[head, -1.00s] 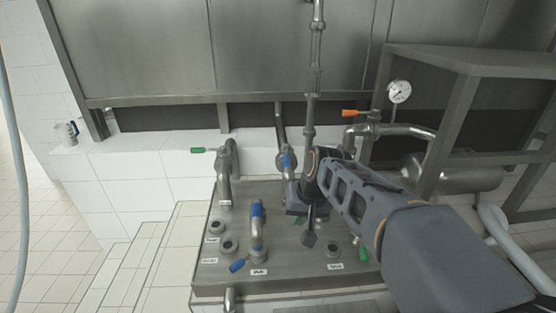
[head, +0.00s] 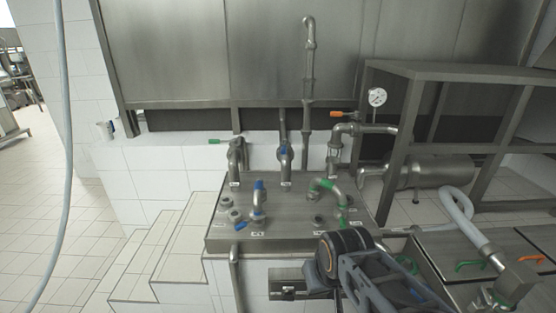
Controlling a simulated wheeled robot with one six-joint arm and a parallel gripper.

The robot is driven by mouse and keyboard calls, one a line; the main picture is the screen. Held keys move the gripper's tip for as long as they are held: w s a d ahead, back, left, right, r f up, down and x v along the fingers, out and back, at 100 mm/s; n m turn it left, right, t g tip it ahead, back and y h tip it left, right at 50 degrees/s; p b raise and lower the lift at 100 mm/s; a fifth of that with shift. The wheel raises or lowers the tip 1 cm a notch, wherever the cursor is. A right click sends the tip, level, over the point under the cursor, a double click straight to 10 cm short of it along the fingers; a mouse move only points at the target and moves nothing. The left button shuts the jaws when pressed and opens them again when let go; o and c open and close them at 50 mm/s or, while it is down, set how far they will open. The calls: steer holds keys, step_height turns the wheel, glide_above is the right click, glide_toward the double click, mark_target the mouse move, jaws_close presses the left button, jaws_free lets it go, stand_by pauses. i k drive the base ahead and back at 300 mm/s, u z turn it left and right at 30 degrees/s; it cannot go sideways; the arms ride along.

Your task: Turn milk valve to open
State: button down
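The milk valve cannot be singled out, since the small labels are unreadable. Candidates are several coloured valve handles: a green handle (head: 214,141) on the left pipe, an orange handle (head: 342,114) on the right pipe, and a small blue handle (head: 241,226) at the panel's front left. The green and orange handles point left. A bent pipe with blue ends (head: 259,200) and a bent pipe with green ends (head: 327,188) stand on the steel panel (head: 285,243). My gripper (head: 288,283) is below the panel's front edge, apart from every handle; its finger opening is unclear.
A steel frame (head: 405,130) and horizontal cylinder (head: 440,172) stand at the right. A gauge (head: 377,97) is above the right pipe. A grey hose (head: 462,215) and more coloured handles are at the lower right. Tiled steps (head: 165,250) and open floor lie left.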

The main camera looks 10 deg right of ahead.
mark_target(284, 146)
steer(key=z, duration=0.55)
steer(key=k, duration=0.1)
steer(key=u, duration=1.75)
steer(key=i, duration=0.55)
steer(key=z, duration=1.15)
steer(key=i, duration=0.5)
